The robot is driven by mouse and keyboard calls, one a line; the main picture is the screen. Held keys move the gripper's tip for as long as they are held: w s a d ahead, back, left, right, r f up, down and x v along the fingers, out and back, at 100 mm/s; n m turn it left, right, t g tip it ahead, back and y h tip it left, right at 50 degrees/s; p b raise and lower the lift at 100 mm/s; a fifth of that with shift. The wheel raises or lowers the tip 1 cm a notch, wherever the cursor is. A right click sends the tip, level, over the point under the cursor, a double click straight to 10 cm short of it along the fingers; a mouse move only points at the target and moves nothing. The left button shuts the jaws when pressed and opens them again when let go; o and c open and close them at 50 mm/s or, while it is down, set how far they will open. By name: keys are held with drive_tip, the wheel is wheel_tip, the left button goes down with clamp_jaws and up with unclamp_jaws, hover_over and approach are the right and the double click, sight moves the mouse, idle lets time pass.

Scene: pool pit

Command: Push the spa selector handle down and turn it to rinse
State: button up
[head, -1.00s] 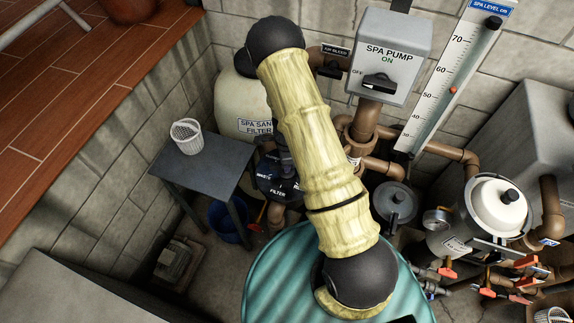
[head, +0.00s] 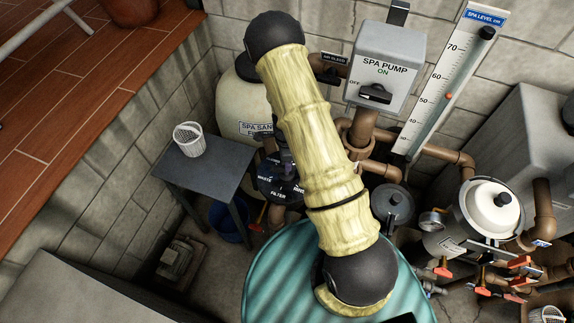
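The spa selector is a dark round valve head (head: 279,186) in the middle of the head view, in front of the sand filter. White lettering on its top reads WASTE and FILTER, with a third word partly cut off by my arm. A dark, slightly purple shape (head: 284,153) stands at its back, beside my arm. I cannot tell whether this shape is the selector handle or part of my gripper. My yellow bamboo-like arm link covers the right part of the selector. No gripper fingers can be made out, and the handle's position cannot be read.
The beige sand filter tank (head: 234,107) stands behind. A grey table (head: 212,167) with a white basket (head: 189,138) is left, a blue bucket (head: 226,220) below it. The spa pump box (head: 386,63) and level gauge (head: 445,80) are right. Brown pipes and a strainer pot (head: 489,208) crowd the right.

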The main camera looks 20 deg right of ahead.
drive_tip(key=shift+r+p, duration=0.95)
drive_tip(key=shift+r, duration=0.65)
drive_tip(key=shift+f, duration=0.1)
drive_tip(key=m, duration=0.5)
drive_tip(key=shift+s+f, duration=0.1)
drive_tip(key=shift+f, duration=0.3)
drive_tip(key=m, duration=0.7)
drive_tip(key=shift+f, duration=0.35)
drive_tip(key=shift+b, duration=0.3)
